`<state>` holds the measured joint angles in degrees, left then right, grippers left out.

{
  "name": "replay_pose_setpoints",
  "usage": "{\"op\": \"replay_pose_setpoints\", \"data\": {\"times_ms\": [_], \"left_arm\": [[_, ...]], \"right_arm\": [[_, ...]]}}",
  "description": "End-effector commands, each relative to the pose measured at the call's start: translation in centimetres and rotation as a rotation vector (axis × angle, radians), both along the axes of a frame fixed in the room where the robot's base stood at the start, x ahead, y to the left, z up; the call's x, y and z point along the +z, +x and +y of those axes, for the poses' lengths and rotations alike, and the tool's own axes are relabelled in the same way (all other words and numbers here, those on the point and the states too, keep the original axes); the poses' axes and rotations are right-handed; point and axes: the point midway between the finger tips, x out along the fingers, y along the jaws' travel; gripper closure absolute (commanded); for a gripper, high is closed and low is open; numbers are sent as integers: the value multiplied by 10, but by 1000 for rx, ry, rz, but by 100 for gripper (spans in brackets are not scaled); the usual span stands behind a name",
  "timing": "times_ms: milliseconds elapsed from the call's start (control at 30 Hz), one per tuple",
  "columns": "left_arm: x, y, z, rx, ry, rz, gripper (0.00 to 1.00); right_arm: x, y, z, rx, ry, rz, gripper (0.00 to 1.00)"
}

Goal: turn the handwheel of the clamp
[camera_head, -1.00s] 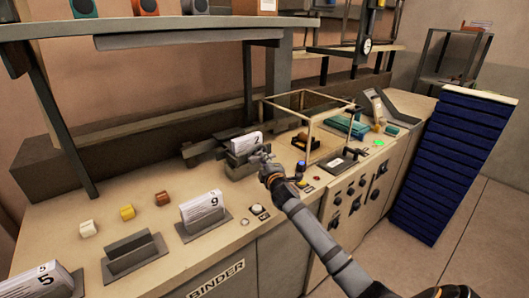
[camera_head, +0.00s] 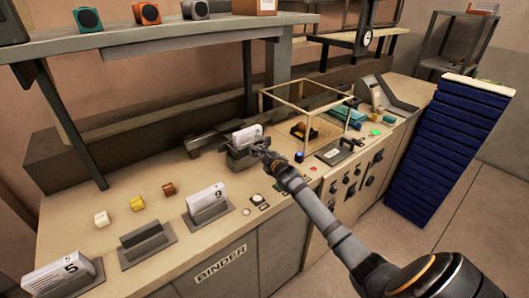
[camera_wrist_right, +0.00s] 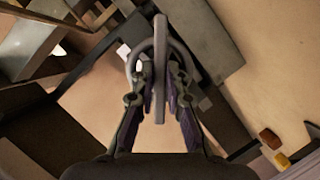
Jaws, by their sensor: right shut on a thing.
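The clamp (camera_head: 238,159) is a grey block on the bench and bears a white stack of signatures (camera_head: 247,134). My right gripper (camera_head: 262,150) is at the clamp's front right side. In the right wrist view, its two fingers close from both sides on the grey handwheel (camera_wrist_right: 159,55), whose bar stands between the fingertips and whose ring curves behind it. The gripper hides most of the handwheel in the head view. My left gripper is not in view.
The glass-sided case (camera_head: 305,112) stands to the right of the clamp. The upright stack marked 9 (camera_head: 205,199) and an empty grey holder (camera_head: 146,241) are at the front left. A shelf (camera_head: 190,33) overhangs the back. Blue stacked trays (camera_head: 440,150) stand at the right.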

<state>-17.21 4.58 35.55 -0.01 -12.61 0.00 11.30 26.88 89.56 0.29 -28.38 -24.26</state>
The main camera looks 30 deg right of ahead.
Motion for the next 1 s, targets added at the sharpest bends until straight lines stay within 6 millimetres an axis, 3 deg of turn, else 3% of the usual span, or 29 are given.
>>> {"op": "replay_pose_setpoints", "data": {"times_ms": [333,367,500,833,1000], "left_arm": [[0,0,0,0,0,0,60],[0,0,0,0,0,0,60],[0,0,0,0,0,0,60],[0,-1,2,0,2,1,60],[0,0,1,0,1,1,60]], "right_arm": [[-1,0,0,0,3,1,100],[-1,0,0,0,3,1,84],[-1,0,0,0,2,2,65],[0,-2,0,0,1,1,64],[5,-25,5,2,-3,2,64]]}}
